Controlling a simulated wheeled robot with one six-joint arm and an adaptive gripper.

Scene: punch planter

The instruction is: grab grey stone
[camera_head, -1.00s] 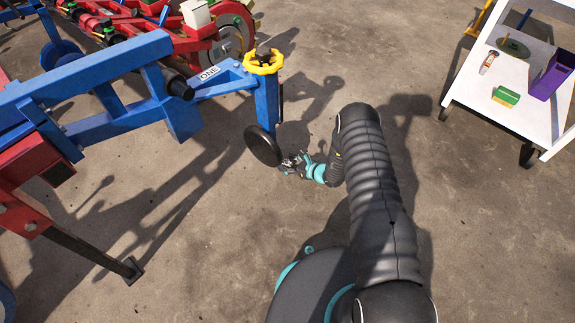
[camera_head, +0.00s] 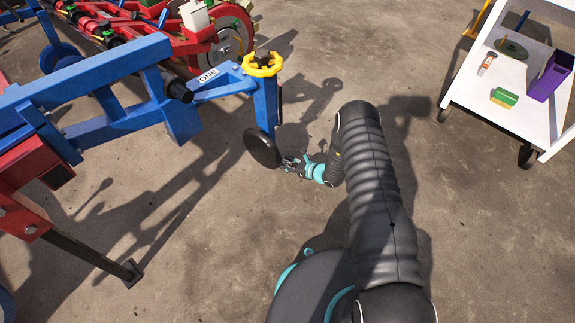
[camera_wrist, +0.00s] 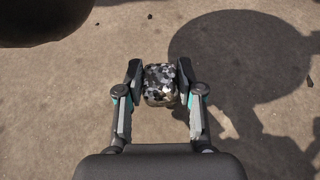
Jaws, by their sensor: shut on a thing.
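The grey stone (camera_wrist: 160,84) shows in the wrist view as a speckled grey, black and white block with rounded corners. My gripper (camera_wrist: 159,83) is shut on it, with one finger pad against its left side and one against its right. In the head view my gripper (camera_head: 293,163) is low, just right of the black wheel (camera_head: 262,149) under the blue post. The stone is too small there to make out clearly. I cannot tell from these views whether it touches the ground.
A blue and red planter machine (camera_head: 120,100) fills the left side, with a yellow hand wheel (camera_head: 263,64) on its post. A white cart (camera_head: 508,112) at the upper right bears a purple bin (camera_head: 551,76) and a green sponge (camera_head: 504,97). The concrete between them is clear.

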